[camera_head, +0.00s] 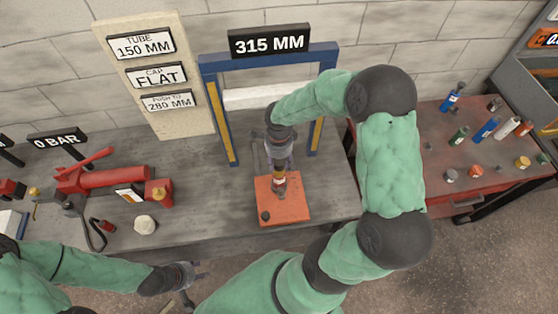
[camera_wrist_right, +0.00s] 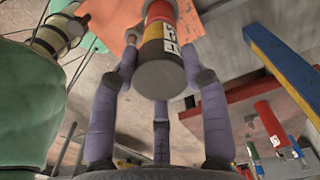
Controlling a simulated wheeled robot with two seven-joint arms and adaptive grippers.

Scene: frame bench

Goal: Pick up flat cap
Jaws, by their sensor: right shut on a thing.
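My right gripper (camera_head: 280,165) is shut on a banded cylinder (camera_head: 280,178), held over the orange plate (camera_head: 292,209) on the bench. In the right wrist view the cylinder (camera_wrist_right: 162,55) has red, yellow and dark bands, a white label and a flat grey end between the gripper's fingers. Several small round pieces stand on the red bench at the right, among them a grey one (camera_head: 450,175), an orange one (camera_head: 474,171) and a yellow one (camera_head: 522,162). I cannot tell which piece is the flat cap. My left gripper (camera_head: 196,271) looks open and empty at the bench's front edge.
A blue and yellow frame (camera_head: 225,130) with a white crossbar stands behind the plate. A red hand pump (camera_head: 105,180) and a pale round lump (camera_head: 145,225) lie at the left. Several coloured cylinders stand on the red bench (camera_head: 430,185).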

